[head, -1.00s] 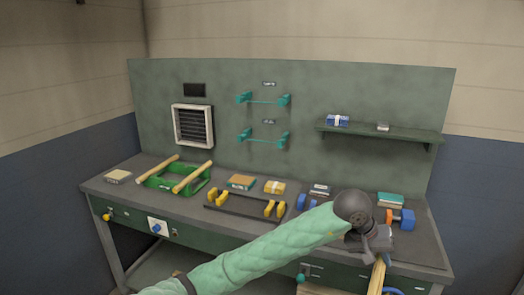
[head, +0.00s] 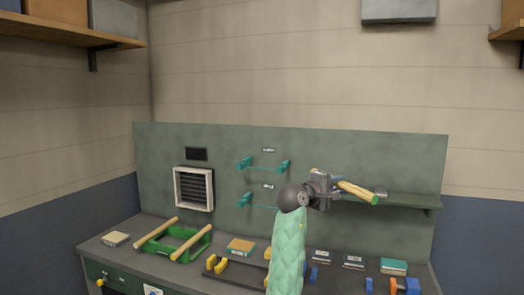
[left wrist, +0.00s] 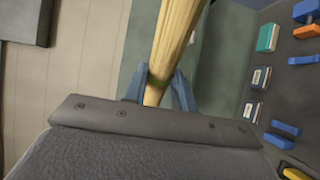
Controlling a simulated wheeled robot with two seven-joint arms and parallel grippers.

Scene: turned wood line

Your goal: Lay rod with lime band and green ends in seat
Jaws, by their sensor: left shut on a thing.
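My left gripper (head: 333,184) is shut on a pale wooden rod (head: 356,190) and holds it raised in front of the wall panel, at about the shelf's height in the picture. The rod's visible end is green; its other end is largely hidden by the gripper. In the left wrist view the rod (left wrist: 178,38) passes between the two fingers (left wrist: 158,92), with a greenish band where they grip. Teal brackets, an upper pair (head: 244,163) and a lower pair (head: 244,200), stick out from the panel. Yellow cradles (head: 218,266) stand on a dark rack on the bench. My right gripper is out of view.
A green frame (head: 196,243) with two wooden rods stands at the bench's left. A shelf (head: 408,201) is behind the held rod. Books, including a teal one (head: 393,267), and blue and orange blocks (head: 411,285) lie on the right. My left arm hides part of the rack.

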